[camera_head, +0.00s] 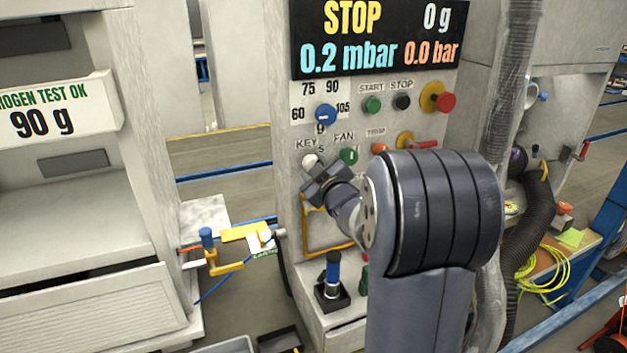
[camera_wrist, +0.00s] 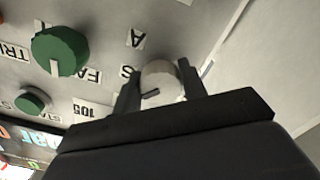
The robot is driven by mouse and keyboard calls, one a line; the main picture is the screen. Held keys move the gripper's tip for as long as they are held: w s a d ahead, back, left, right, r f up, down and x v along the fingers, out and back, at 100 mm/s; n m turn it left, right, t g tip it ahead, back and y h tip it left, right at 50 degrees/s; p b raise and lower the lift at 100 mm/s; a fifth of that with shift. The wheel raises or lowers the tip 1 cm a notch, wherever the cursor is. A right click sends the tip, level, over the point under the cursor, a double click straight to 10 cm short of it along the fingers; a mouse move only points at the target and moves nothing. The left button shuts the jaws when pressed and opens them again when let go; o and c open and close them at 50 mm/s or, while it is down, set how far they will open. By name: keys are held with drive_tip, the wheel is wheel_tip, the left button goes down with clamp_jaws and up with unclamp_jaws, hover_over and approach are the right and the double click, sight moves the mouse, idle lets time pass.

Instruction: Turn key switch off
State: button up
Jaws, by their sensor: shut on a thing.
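The key switch (camera_wrist: 160,82) is a round, pale knob on the panel, below and left of the green fan knob in the head view. In the wrist view it sits between my two fingers, with a small dark part on its near side. My gripper (camera_wrist: 158,90) is shut on the key switch, one finger on each side. In the head view my gripper (camera_head: 314,170) reaches the panel from the right and covers part of the key switch (camera_head: 309,160). The exact angle of the key is hard to tell.
The green fan knob (camera_head: 348,156) is close to my gripper. A blue dial (camera_head: 325,115), start button (camera_head: 372,105), stop button (camera_head: 402,101) and red emergency button (camera_head: 445,102) are above. A display (camera_head: 375,38) reads STOP. A blue-handled lever (camera_head: 333,268) stands below.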

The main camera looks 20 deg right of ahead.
drive_tip(key=n+b, duration=0.3)
drive_tip(key=b, duration=0.1)
drive_tip(key=shift+f+n, duration=0.25)
drive_tip(key=shift+n, duration=0.15)
drive_tip(key=shift+d+r+n+b, duration=0.1)
drive_tip(key=shift+r+n+b, duration=0.05)
drive_tip(key=shift+n+b, duration=0.9)
drive_tip(key=shift+r+n+b, duration=0.1)
drive_tip(key=shift+n+b, duration=0.75)
drive_tip(key=shift+n, duration=0.3)
drive_tip(key=o, duration=1)
drive_tip(key=shift+c, duration=0.2)
drive_tip(key=s, duration=1)
drive_tip(key=shift+s, duration=0.4)
drive_tip(key=shift+w, duration=0.15)
drive_tip(key=w, duration=1)
drive_tip(key=shift+w, duration=0.3)
